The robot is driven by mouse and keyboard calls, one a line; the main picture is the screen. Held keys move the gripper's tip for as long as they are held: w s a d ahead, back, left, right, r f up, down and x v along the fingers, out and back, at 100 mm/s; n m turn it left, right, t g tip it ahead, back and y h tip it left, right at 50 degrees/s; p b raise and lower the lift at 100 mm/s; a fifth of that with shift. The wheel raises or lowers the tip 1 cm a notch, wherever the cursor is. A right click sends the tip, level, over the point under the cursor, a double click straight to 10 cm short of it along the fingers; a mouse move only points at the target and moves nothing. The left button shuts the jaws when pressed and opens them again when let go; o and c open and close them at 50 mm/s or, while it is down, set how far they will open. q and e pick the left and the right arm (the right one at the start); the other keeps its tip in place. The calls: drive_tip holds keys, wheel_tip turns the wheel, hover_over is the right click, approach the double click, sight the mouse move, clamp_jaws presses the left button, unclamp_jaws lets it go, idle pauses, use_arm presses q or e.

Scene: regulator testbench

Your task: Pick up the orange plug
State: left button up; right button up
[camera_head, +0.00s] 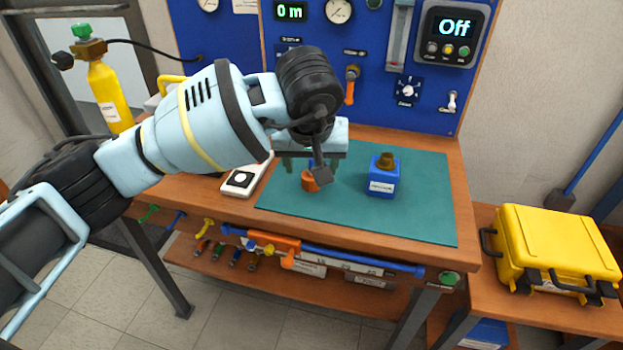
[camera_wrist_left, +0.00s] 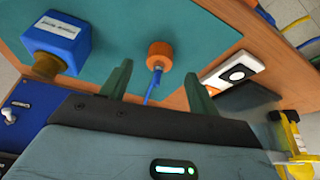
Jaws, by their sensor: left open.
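The orange plug (camera_head: 310,182) is on the teal mat (camera_head: 420,208), partly hidden by my left gripper in the head view. In the left wrist view the orange plug (camera_wrist_left: 160,49) is a round orange piece with a thin blue part extending from it toward the gap between the fingers. My left gripper (camera_head: 303,166) is open above and close to the plug. In the left wrist view its two green fingers (camera_wrist_left: 158,88) are apart with nothing clamped between them. My right gripper is not in view.
A blue box with a brass fitting (camera_head: 382,182) stands on the mat to the right. The blue test panel (camera_head: 330,60) rises behind. A yellow case (camera_head: 555,250) sits on the right-hand table.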

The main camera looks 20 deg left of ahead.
sight(311, 178)
use_arm(q)
drive_tip(key=shift+x, duration=2.75)
drive_tip(key=c, duration=1.1)
drive_tip(key=shift+o, duration=0.2)
drive_tip(key=shift+r, duration=0.5)
drive_tip(key=v, duration=0.2)
drive_tip(key=shift+r, duration=0.4)
drive_tip(key=s+d+r, duration=0.1)
drive_tip(key=s+d, duration=0.2)
drive_tip(key=s, duration=1.2)
drive_tip(key=shift+r, duration=0.15)
drive_tip(key=shift+r, duration=0.1)
